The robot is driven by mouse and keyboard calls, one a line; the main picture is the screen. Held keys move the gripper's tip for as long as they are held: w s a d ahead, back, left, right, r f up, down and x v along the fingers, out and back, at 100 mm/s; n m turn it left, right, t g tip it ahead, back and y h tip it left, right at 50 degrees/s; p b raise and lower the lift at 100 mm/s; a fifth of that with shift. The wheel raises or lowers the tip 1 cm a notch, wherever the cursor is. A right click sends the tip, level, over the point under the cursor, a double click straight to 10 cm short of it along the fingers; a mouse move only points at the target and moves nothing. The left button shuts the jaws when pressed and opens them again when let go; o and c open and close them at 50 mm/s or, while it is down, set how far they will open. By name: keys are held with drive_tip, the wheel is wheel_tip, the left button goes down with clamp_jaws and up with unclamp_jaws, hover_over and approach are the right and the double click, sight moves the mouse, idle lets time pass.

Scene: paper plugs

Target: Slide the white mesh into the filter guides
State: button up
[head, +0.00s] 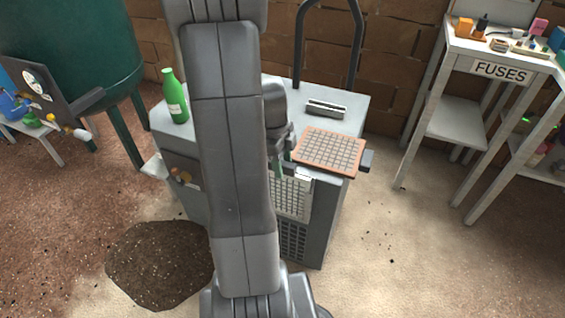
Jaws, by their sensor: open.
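The white mesh (291,196) is upright at the front of the grey cabinet (355,100), just below its top edge. My arm hides its left part. A white strip runs along its upper edge; I cannot tell how far it sits in the filter guides, which are not clear to see. My gripper (279,160) is open, above the mesh's upper left part at the cabinet's front edge, partly hidden by my arm. I cannot tell whether it touches the mesh.
An orange-framed mesh panel (330,151) lies on the cabinet top at the right. A grey slotted piece (326,109) lies behind it. A green bottle (174,97) stands at the left. A FUSES shelf (502,72) stands right; a dark patch (158,265) marks the ground.

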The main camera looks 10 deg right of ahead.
drive_tip(key=shift+r+p, duration=1.15)
drive_tip(key=shift+r, duration=0.65)
wheel_tip(320, 180, up, 14)
drive_tip(key=w+a+p, duration=0.1)
drive_tip(key=p, duration=0.1)
drive_tip(key=shift+a+f, duration=0.2)
drive_tip(key=shift+a, duration=0.15)
drive_tip(key=shift+w, duration=0.1)
drive_tip(key=f+b, duration=0.1)
drive_tip(key=f, duration=0.4)
drive_tip(key=d+f+b, duration=0.1)
drive_tip(key=f, duration=0.4)
drive_tip(key=s+f+b, duration=0.1)
drive_tip(key=f+b, duration=0.1)
drive_tip(key=f, duration=0.4)
drive_tip(key=shift+s+d, duration=0.1)
drive_tip(key=shift+d, duration=0.25)
